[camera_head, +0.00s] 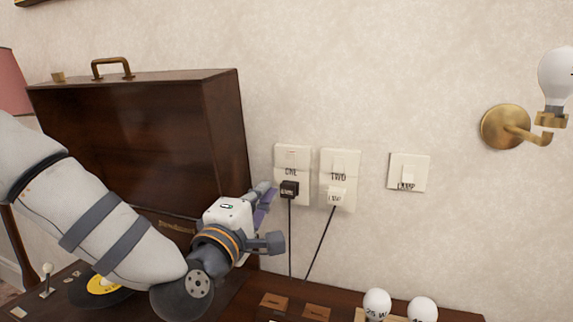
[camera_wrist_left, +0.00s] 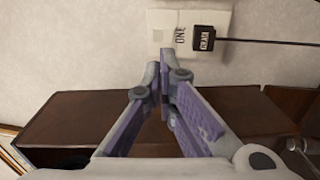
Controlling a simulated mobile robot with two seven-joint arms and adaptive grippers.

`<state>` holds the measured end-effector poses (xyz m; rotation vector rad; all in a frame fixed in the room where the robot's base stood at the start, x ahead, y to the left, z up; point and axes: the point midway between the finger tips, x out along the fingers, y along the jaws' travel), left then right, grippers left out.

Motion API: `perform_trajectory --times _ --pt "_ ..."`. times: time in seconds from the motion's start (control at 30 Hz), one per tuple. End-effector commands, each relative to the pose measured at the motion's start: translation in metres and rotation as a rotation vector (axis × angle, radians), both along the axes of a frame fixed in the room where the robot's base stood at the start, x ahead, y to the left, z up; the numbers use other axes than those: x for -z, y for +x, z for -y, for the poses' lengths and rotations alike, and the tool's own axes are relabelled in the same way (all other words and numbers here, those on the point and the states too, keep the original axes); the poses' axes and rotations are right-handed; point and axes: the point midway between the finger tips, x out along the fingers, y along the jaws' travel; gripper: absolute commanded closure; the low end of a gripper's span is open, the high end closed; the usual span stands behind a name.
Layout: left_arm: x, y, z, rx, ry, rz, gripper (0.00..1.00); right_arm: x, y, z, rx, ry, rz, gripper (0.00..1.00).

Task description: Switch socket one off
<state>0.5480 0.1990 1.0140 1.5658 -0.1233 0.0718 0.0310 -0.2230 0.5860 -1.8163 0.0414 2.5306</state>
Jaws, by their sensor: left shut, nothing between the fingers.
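Socket one (camera_head: 292,158) is a cream wall plate marked "ONE", with a black plug (camera_head: 289,189) in its lower part and a cord hanging down. It also shows in the left wrist view (camera_wrist_left: 216,20), turned sideways, with the black plug (camera_wrist_left: 204,39). My left gripper (camera_head: 268,195) is just left of the plug in the head view. In the left wrist view its fingers (camera_wrist_left: 165,58) are shut and empty, with tips at the plate's lower edge in the picture; I cannot tell whether they touch. My right gripper is not in view.
Socket two (camera_head: 340,165) with a white plug (camera_head: 337,197) and a lamp switch (camera_head: 409,172) are to the right. An open wooden record-player case (camera_head: 140,130) stands left. Light bulbs (camera_head: 377,303) stand below, and a brass wall lamp (camera_head: 505,127) is at right.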

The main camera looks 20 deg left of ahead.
Motion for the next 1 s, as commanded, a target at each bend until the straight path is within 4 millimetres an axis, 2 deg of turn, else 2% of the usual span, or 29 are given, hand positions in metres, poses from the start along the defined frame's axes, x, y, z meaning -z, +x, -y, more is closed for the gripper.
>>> perform_trajectory --times 0.4,0.6,0.77,1.0 --pt "-0.008 0.088 0.004 0.001 0.003 -0.001 1.0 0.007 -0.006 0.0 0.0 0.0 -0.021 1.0" --pt "-0.013 0.119 0.004 0.0 0.001 -0.002 1.0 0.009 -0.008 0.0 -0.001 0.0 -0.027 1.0" --pt "-0.015 0.129 0.005 0.001 0.0 -0.002 1.0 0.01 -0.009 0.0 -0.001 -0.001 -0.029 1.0" --pt "-0.016 0.129 0.005 0.001 0.0 -0.001 1.0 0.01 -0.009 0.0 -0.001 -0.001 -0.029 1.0"
